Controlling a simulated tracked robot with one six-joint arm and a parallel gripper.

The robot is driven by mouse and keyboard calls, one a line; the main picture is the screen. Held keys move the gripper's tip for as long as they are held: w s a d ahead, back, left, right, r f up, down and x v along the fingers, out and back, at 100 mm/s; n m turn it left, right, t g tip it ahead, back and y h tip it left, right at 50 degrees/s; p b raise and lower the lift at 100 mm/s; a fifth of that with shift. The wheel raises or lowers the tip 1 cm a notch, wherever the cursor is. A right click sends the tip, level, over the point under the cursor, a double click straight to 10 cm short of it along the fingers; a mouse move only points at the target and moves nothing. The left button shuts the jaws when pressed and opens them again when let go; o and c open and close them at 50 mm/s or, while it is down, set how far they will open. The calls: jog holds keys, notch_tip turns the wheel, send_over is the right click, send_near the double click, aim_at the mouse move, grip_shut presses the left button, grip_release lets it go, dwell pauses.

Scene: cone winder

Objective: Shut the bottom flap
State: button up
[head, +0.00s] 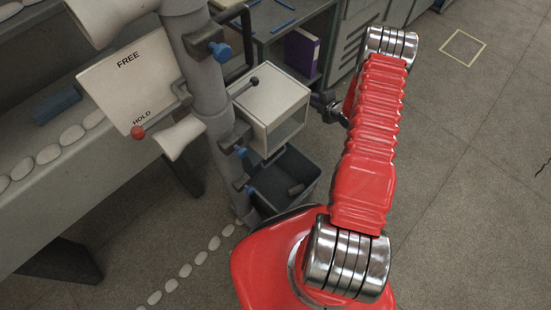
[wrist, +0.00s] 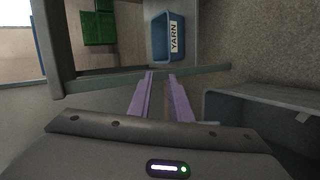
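In the wrist view, my gripper (wrist: 161,75) has two pale purple fingers with a clear gap between them and nothing seen in it. The fingertips lie at a thin grey strip (wrist: 205,72) running across the picture; I cannot tell whether they touch it, or whether it is the bottom flap. In the head view, a white box (head: 268,95) is mounted beside the grey column, its side towards my arm open or see-through. My gripper (head: 324,104) is a small dark shape right of this box, with its fingers not clear. No flap can be picked out surely.
A dark open bin (head: 285,185) stands on the floor below the box. A board marked FREE and HOLD (head: 128,82) has a red-knobbed lever (head: 138,131). The wrist view shows a blue YARN bin (wrist: 159,40) and green crate (wrist: 98,28). Floor at right is clear.

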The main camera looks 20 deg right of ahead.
jog(key=s+a+f+n+t+y, duration=0.1)
jog(key=s+a+f, duration=0.2)
jog(key=s+f, duration=0.3)
jog(key=s+a+f+n+t+y, duration=0.1)
jog(key=s+a+f+y, duration=0.15)
jog(key=f, duration=0.45)
jog(key=n+t+y, duration=0.2)
jog(key=t, duration=0.1)
send_near(275, 158)
jog(key=v, duration=0.4)
jog(key=shift+w+a+f, duration=0.1)
jog(key=shift+a+f, duration=0.1)
jog(key=shift+f, duration=0.15)
jog(key=shift+w, duration=0.2)
jog(key=shift+x, duration=6.75)
jog(key=shift+f, duration=0.1)
grip_shut()
